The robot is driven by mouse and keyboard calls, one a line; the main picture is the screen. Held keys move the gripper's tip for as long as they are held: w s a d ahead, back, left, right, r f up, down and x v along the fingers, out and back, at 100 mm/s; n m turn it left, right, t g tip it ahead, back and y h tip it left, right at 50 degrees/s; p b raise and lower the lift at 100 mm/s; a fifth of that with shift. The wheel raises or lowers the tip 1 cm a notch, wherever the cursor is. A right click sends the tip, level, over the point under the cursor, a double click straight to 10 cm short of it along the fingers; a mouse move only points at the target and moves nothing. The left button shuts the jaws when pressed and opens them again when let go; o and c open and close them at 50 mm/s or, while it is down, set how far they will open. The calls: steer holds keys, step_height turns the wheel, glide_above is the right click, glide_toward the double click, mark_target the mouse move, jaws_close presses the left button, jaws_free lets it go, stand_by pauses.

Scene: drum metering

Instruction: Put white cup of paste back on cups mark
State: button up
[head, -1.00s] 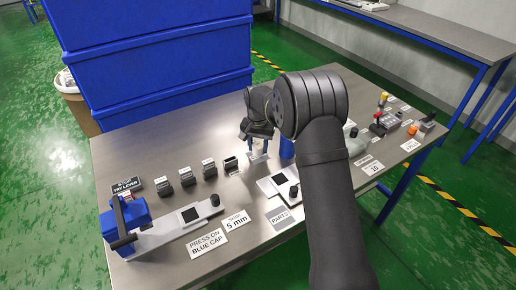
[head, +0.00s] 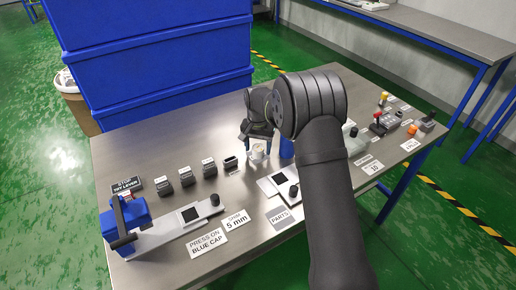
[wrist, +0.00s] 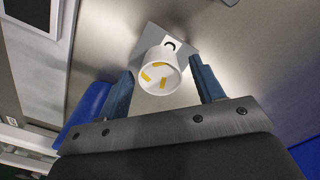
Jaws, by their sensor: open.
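The white cup (wrist: 160,72) shows in the wrist view as a round white shape with yellow patches on the face toward me. It lies between the two blue fingers of my open gripper (wrist: 162,68), with gaps on both sides. Behind it is a pale square mark (wrist: 183,42) with a dark curved symbol; the cup overlaps part of it. In the head view the cup (head: 258,153) shows below my gripper (head: 257,140), at the table's middle. My wrist hides part of the area there. I cannot tell the paste's level.
Several dark blocks (head: 187,176) stand in a row left of the cup. A flat plate with a black square (head: 280,181) lies in front. A blue device (head: 125,218) is at front left; blue crates (head: 155,60) rise behind.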

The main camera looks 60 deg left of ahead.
mark_target(257, 148)
step_height(257, 148, up, 11)
steer(key=shift+r, duration=0.2)
steer(key=shift+f, duration=0.15)
step_height(257, 148, down, 12)
steer(key=shift+r, duration=1.9)
steer(key=shift+f, duration=0.1)
